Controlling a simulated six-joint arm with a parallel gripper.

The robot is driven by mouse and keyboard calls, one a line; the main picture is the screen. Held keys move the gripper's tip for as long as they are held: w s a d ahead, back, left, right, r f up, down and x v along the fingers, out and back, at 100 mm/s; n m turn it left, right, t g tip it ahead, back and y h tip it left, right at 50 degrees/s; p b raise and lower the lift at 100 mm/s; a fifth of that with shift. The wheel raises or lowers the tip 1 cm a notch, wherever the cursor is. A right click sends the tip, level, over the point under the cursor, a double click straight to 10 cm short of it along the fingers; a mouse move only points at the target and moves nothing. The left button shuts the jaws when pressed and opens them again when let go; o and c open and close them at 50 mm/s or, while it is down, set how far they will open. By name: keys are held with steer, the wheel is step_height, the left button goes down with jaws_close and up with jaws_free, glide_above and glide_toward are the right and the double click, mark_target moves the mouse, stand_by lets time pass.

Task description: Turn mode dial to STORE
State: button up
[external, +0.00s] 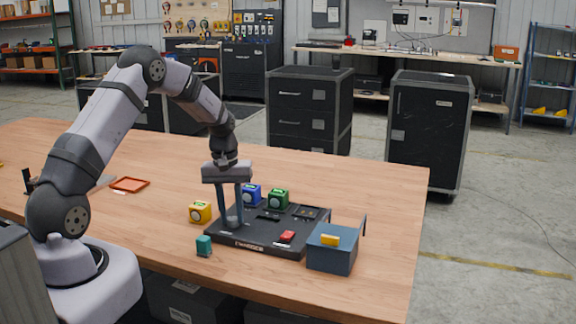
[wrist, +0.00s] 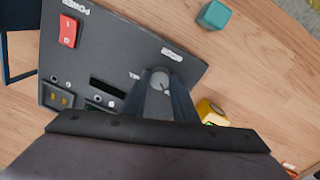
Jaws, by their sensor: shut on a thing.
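The mode dial (wrist: 160,80) is a round grey knob on the dark control panel (external: 262,243). In the wrist view it sits between the two fingers of my gripper (wrist: 161,88). In the external view my gripper (external: 234,222) points straight down at the panel's left part, with its fingertips around the dial. My gripper is shut on the dial. The dial's pointer and most of its labels are too small or hidden to read. A red power switch (wrist: 68,31) is on the same panel; it also shows in the external view (external: 287,236).
A teal block (external: 204,245) and a yellow cube (external: 200,212) stand left of the panel. Blue (external: 251,195) and green (external: 278,199) cubes are behind it. A blue box (external: 331,257) with a yellow top piece stands at its right. An orange tray (external: 130,184) lies farther left.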

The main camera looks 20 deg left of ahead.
mark_target(230, 218)
steer(key=shift+n, duration=0.6)
steer(key=o, duration=1)
steer(key=shift+o, duration=0.2)
steer(key=shift+r, duration=0.1)
steer(key=shift+a+r+b, duration=0.15)
steer(key=shift+r+b, duration=0.95)
steer(key=shift+r, duration=2.55)
steer(key=shift+s, duration=0.2)
steer(key=s+a, duration=0.1)
steer(key=s, duration=0.3)
steer(key=s+a+m, duration=0.1)
steer(key=s, duration=0.3)
steer(key=s+a+m, duration=0.1)
steer(key=s, duration=0.3)
steer(key=shift+s+a+r, duration=0.1)
steer(key=shift+r, duration=0.05)
steer(key=s+a+f+m, duration=0.1)
steer(key=s+f+m, duration=0.2)
steer(key=s, duration=1)
steer(key=shift+s+a+y, duration=0.2)
steer(key=shift+a+y, duration=0.1)
steer(key=shift+a, duration=0.1)
